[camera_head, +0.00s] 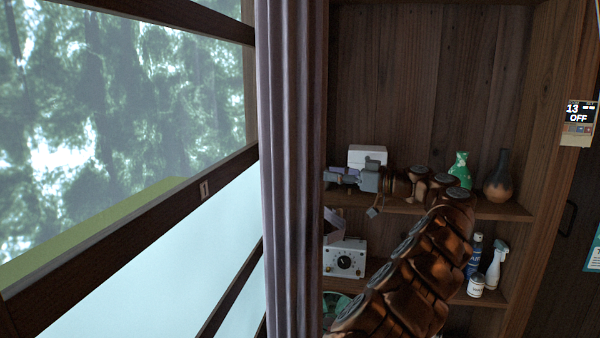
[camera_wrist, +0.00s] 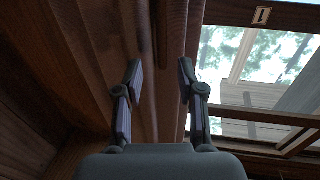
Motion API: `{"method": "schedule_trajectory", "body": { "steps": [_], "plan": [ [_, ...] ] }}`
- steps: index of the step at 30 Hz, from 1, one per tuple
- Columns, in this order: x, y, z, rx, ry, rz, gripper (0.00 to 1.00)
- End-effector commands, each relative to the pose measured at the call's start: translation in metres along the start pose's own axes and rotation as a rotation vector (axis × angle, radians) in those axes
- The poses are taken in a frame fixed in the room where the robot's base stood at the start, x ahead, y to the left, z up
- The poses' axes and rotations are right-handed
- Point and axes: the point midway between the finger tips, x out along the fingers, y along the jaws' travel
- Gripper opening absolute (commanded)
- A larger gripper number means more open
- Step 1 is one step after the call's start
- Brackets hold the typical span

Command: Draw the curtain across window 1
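Window 1 (camera_head: 120,95) fills the left of the head view, its frame bearing a "1" label (camera_head: 204,190). Its glass is uncovered, with trees outside. The greyish-mauve curtain (camera_head: 290,160) hangs gathered in folds at the window's right end. My grey gripper (camera_head: 332,178) is just right of the curtain, fingers pointing toward it. In the wrist view, the two fingers (camera_wrist: 161,82) are spread apart, with the curtain's vertical folds (camera_wrist: 165,45) showing between and beyond them. Whether the fingertips touch the cloth I cannot tell. The "1" label (camera_wrist: 262,14) and window glass show at right.
A wooden shelf unit (camera_head: 420,80) stands right of the curtain, behind my arm. A wall panel (camera_head: 578,122) reads "13 OFF".

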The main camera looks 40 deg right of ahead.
Motion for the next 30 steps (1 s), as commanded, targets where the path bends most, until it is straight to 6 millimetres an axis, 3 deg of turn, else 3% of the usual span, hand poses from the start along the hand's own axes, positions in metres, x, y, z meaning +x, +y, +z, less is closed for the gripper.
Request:
{"method": "schedule_trajectory", "body": {
  "steps": [16, 30],
  "plan": [
    [0.070, -0.002, -0.001, 0.003, 0.000, -0.008, 0.39],
    [0.079, -0.001, 0.000, 0.003, -0.001, -0.004, 0.37]
  ]
}}
